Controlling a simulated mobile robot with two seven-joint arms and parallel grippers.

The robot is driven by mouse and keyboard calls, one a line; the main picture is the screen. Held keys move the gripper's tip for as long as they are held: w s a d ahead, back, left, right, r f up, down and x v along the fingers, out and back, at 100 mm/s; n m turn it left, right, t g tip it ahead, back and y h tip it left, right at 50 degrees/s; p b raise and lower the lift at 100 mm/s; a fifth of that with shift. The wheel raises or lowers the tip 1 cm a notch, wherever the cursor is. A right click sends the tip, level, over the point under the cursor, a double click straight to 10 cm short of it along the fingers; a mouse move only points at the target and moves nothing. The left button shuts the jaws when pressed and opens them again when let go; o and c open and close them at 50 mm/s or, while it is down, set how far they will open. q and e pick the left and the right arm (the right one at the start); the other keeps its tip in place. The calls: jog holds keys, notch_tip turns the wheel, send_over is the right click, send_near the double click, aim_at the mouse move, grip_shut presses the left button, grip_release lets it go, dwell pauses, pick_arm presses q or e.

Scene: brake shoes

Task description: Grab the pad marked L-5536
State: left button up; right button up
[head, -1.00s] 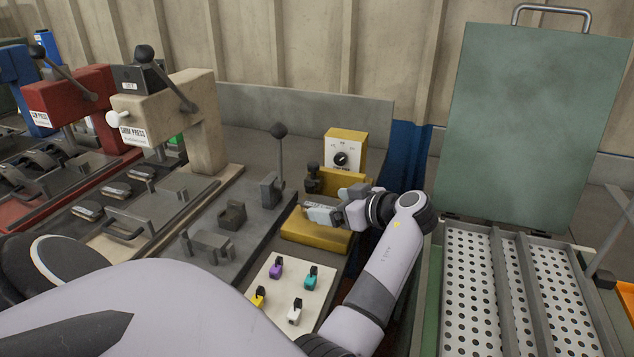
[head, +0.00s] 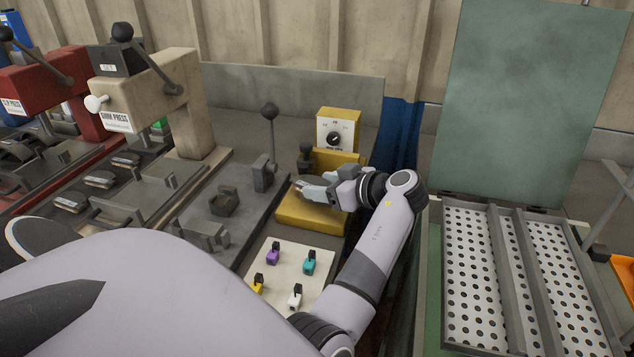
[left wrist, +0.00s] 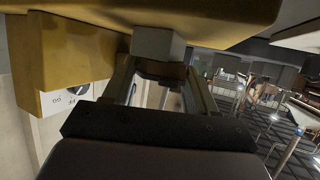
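Several dark brake pads with pale edges lie in a row on the bench at left in the head view, one of them (head: 70,200) nearest me. No marking L-5536 is readable on any of them. My left gripper (head: 314,189) is over the yellow fixture (head: 310,212), apart from that row. In the left wrist view, a grey block (left wrist: 158,43) shows at the fingertips, close to the yellow body (left wrist: 150,12). I cannot tell whether the fingers are shut on it. My right gripper is not in view.
A dial box (head: 337,130) stands behind the fixture. A white board (head: 290,270) with coloured clips lies in front. The beige shim press (head: 150,100) and a lever (head: 268,145) rise at left. An open case (head: 475,275) with perforated trays is at right.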

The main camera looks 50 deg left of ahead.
pick_arm(q)
jog(key=shift+c, duration=0.9)
jog(key=shift+r, duration=0.15)
